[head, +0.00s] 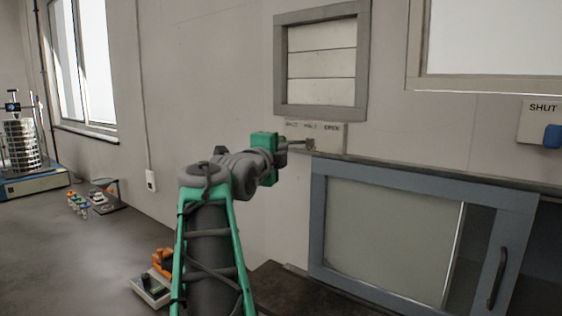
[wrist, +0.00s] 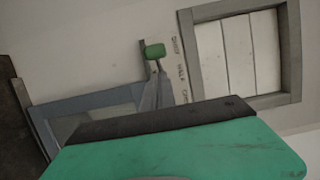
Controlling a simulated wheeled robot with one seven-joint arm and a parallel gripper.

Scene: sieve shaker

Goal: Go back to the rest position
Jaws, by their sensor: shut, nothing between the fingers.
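My gripper (head: 309,144) is shut and empty. It is stretched out toward the wall, in front of a pale label plate (head: 335,138) under a framed louvre vent (head: 321,58). In the wrist view its narrow fingers (wrist: 158,72) point at the plate, close below a green knob (wrist: 155,50). I cannot tell whether they touch it. The knob is at the SHUT end of the plate's SHUT, HALF, OPEN labels; in the head view it is hidden. The vent's slats (wrist: 238,55) lie flat.
A blue-framed sliding cabinet (head: 318,215) with a dark handle stands below right. A second SHUT plate with a blue knob (head: 552,136) is at far right. A sieve shaker (head: 20,148), small bottles (head: 84,207) and an orange device (head: 162,262) stand on the left bench, with bare room between.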

